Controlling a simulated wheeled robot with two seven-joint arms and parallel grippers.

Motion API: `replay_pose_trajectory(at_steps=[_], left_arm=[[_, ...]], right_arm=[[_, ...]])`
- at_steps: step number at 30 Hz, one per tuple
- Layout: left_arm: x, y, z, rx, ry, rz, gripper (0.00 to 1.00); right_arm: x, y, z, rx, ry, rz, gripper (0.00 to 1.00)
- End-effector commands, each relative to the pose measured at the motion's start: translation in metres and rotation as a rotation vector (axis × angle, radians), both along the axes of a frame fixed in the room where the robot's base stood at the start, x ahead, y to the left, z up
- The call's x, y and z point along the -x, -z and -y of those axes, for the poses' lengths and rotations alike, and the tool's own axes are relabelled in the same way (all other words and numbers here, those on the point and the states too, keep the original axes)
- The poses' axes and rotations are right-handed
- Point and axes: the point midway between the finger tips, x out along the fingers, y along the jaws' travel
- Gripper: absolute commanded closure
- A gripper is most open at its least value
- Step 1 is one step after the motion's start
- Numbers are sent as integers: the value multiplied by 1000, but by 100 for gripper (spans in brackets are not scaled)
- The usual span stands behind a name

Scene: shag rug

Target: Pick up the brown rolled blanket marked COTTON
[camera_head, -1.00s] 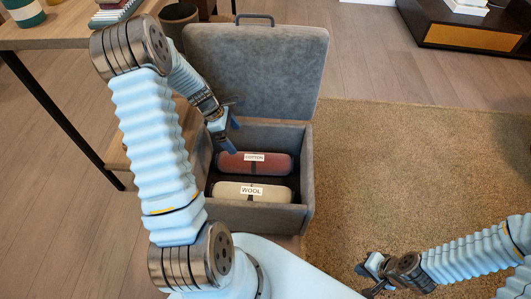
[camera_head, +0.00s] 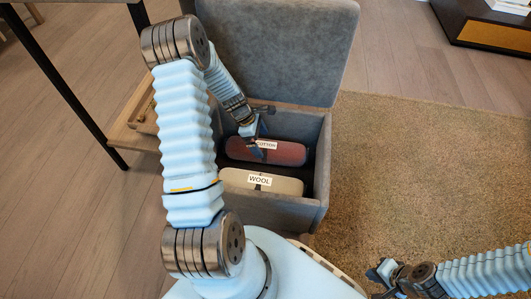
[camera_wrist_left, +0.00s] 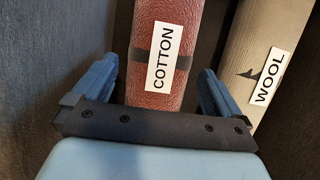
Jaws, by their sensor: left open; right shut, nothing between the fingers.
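The reddish-brown rolled blanket marked COTTON (camera_head: 284,152) lies in the grey box, behind the cream roll marked WOOL (camera_head: 278,185). My left gripper (camera_head: 256,146) is over the left part of the COTTON roll and covers part of its label. In the left wrist view the COTTON roll (camera_wrist_left: 178,22) runs between the two open fingers of the left gripper (camera_wrist_left: 160,85), with its label and dark band in sight. Whether the fingers reach down beside the roll is hard to tell. My right gripper (camera_head: 380,276) is shut and empty above the rug at the lower right.
The grey box (camera_head: 318,160) has its lid (camera_head: 290,45) raised at the back. The WOOL roll lies close beside the right finger in the left wrist view (camera_wrist_left: 262,50).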

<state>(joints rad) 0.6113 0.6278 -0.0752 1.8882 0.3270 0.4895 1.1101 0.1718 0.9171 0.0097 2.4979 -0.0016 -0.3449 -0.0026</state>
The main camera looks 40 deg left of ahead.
Motion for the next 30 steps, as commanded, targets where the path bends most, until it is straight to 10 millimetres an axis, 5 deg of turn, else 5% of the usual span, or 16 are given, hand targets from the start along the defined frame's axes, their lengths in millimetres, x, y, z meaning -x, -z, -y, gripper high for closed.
replay_pose_trajectory(at_steps=[14, 21, 30], left_arm=[[-9, 52, 18, 1, -1, -1, 0], [-10, 55, 19, 0, 0, 1, 0], [-10, 55, 19, 0, 0, 1, 44]], right_arm=[[0, 15, -1, -3, -2, -2, 100], [0, 14, -1, -3, -2, -1, 100], [0, 14, -1, -3, -2, -1, 100]])
